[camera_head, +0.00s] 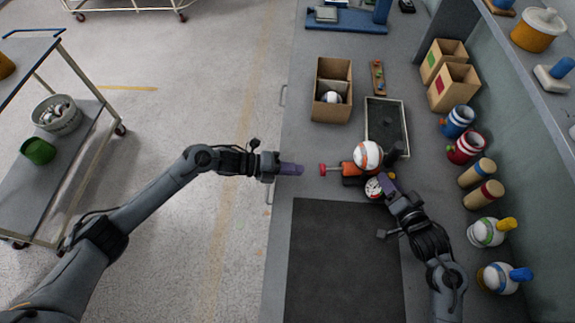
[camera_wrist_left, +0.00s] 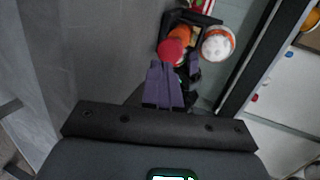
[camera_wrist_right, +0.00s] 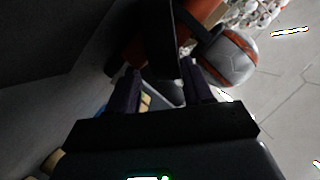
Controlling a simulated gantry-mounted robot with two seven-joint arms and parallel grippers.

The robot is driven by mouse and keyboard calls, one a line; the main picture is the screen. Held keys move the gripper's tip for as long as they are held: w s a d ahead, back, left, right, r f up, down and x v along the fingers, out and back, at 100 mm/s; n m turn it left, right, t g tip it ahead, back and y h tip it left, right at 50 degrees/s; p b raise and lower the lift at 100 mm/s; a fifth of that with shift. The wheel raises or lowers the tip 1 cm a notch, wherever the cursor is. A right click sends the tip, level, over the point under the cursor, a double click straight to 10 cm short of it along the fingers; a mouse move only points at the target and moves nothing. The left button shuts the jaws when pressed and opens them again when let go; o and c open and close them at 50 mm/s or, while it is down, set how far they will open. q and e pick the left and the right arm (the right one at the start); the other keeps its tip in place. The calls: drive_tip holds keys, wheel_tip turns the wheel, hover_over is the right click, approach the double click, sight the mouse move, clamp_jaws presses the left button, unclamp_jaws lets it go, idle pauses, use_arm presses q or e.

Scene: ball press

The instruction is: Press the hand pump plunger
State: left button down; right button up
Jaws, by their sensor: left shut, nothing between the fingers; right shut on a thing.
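The hand pump (camera_head: 352,170) has an orange-red body lying on the bench, with a red plunger knob (camera_head: 323,170) pointing left. A white and orange ball (camera_head: 368,155) sits against it, and a round white gauge (camera_head: 374,188) is beside it. My left gripper (camera_head: 292,169) is shut and empty, just left of the knob with a small gap. In the left wrist view the red knob (camera_wrist_left: 171,50) is straight ahead of the fingertips. My right gripper (camera_head: 387,183) is at the pump's right end. In the right wrist view its fingers are around a dark part of the pump (camera_wrist_right: 163,92), mostly in shadow.
A dark mat (camera_head: 340,260) lies in front of the pump. A grey tray (camera_head: 386,125) and a cardboard box (camera_head: 332,90) stand behind it. Cups, cylinders and bottles line the bench's right side. The bench edge (camera_head: 275,215) runs below my left gripper.

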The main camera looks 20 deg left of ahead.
sight(321, 169)
use_arm(q)
drive_tip(key=shift+r+x, duration=0.25)
drive_tip(key=shift+x, duration=0.85)
drive_tip(key=shift+r+x, duration=0.25)
drive_tip(key=shift+x, duration=0.9)
drive_tip(key=shift+d, duration=0.15)
drive_tip(key=shift+w+d, duration=0.3)
drive_tip(key=shift+d, duration=0.5)
drive_tip(key=shift+w+d, duration=0.3)
drive_tip(key=shift+d, duration=0.5)
drive_tip(key=shift+w+d, duration=0.25)
drive_tip(key=shift+d, duration=0.55)
drive_tip(key=shift+a, duration=0.1)
drive_tip(key=v, duration=1.3)
drive_tip(key=shift+a+f, duration=0.3)
drive_tip(key=shift+a, duration=0.15)
drive_tip(key=a, duration=0.1)
drive_tip(key=s+a, duration=0.1)
drive_tip(key=a, duration=0.2)
drive_tip(key=shift+s+a, duration=0.35)
drive_tip(key=shift+a, duration=0.05)
